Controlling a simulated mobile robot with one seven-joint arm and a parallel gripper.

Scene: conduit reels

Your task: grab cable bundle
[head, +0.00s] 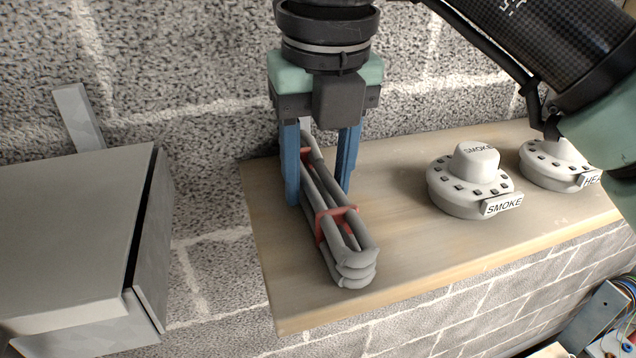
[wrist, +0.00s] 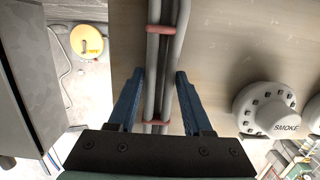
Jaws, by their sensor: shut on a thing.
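The cable bundle (head: 338,235) is a folded grey coil bound with red ties. It lies lengthwise near the left end of a wooden shelf (head: 400,235). My gripper (head: 320,198) points down over the bundle's far half, with one blue finger on each side, shut on it. In the wrist view, the grey strands (wrist: 162,70) run between the two fingers (wrist: 155,75), with a red tie above and another near the gripper body. Whether the bundle is lifted off the shelf cannot be told.
A smoke detector (head: 470,180) labelled SMOKE sits on the shelf right of the bundle, with a second detector (head: 556,165) beyond it. A grey metal box (head: 70,245) stands at the left, near the shelf's end. A block wall (head: 200,60) is behind.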

